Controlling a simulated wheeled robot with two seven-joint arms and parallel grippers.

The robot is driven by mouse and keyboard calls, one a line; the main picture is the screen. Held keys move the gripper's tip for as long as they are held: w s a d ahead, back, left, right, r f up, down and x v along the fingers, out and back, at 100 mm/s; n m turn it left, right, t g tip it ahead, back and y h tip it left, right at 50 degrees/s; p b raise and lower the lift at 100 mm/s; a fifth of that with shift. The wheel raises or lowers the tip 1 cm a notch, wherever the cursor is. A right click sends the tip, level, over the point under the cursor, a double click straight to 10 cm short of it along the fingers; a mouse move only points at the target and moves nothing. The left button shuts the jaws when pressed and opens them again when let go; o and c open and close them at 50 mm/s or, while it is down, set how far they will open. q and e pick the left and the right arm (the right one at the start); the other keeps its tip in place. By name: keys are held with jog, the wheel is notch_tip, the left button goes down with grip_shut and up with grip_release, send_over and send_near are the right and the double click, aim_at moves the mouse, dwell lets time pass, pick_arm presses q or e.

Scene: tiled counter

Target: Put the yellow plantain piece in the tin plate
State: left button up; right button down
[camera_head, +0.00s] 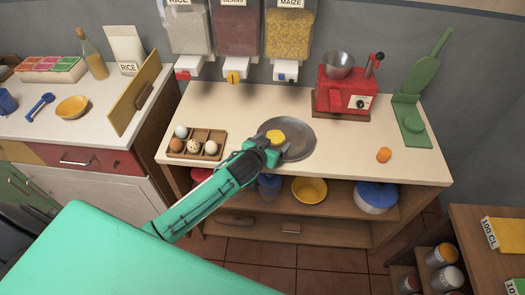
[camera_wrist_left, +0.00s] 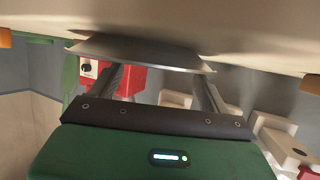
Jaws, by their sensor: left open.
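The tin plate (camera_head: 300,144), a round grey dish, lies on the counter's middle; its rim shows in the left wrist view (camera_wrist_left: 150,55). The yellow plantain piece (camera_head: 275,137) appears over the left part of the plate, just beyond my gripper; I cannot tell whether it rests on the metal. It is not visible in the left wrist view. My left gripper (camera_head: 269,149) is open at the plate's near left edge. In the left wrist view its two fingers (camera_wrist_left: 158,85) reach towards the plate rim, with no piece seen between them. My right gripper is not in view.
An egg tray (camera_head: 197,143) stands left of the plate. A small orange piece (camera_head: 384,155) lies to the right. A red machine (camera_head: 345,97) and a green stand (camera_head: 410,110) are behind. Dispensers (camera_head: 237,35) hang above. Bare counter lies right of the plate.

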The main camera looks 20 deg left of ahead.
pick_arm(q)
jog(key=v, duration=0.8)
jog(key=shift+s+r, duration=0.15)
jog(key=shift+s, duration=0.25)
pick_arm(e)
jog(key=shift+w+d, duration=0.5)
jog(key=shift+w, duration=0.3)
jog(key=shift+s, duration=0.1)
